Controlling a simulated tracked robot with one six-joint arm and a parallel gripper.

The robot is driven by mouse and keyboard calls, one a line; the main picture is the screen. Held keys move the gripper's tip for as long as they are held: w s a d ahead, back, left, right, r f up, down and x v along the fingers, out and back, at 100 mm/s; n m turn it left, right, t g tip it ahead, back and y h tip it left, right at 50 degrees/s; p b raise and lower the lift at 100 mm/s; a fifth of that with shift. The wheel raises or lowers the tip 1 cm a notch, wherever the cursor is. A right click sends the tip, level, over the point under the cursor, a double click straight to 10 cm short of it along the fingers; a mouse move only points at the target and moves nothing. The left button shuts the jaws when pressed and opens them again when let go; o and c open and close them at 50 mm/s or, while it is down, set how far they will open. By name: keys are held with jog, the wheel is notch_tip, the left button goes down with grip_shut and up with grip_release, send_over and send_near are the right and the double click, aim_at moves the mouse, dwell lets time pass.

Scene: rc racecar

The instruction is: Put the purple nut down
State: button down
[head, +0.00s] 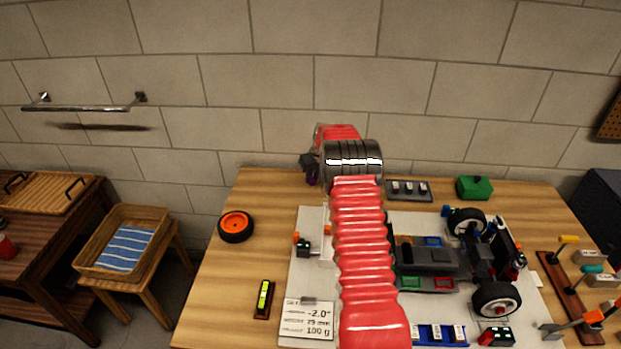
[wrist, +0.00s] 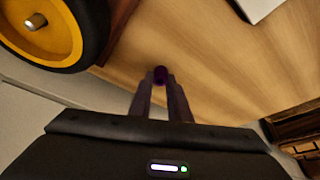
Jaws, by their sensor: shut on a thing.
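My gripper (wrist: 160,88) is shut on the purple nut (wrist: 160,74). The nut is small and dark, held at the tips of the fingers. In the wrist view wooden tabletop lies behind it; I cannot tell how high above the wood it is. In the head view my gripper (head: 311,170) is over the back of the table, mostly hidden by my red arm, with only a trace of purple showing.
A wheel with a black tyre (wrist: 84,52) is close to my gripper in the wrist view. An orange-rimmed wheel (head: 236,226) lies on the wooden table (head: 225,275) at left. The car chassis (head: 430,257) stands on a pale mat right of my arm. A green box (head: 475,188) is at the back.

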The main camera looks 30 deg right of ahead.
jog(key=c, duration=1.7)
grip_release()
jog(key=shift+o, duration=0.2)
jog(key=shift+r, duration=0.15)
jog(key=v, duration=1.1)
jog(key=shift+s+r, duration=0.25)
jog(key=shift+r, duration=0.1)
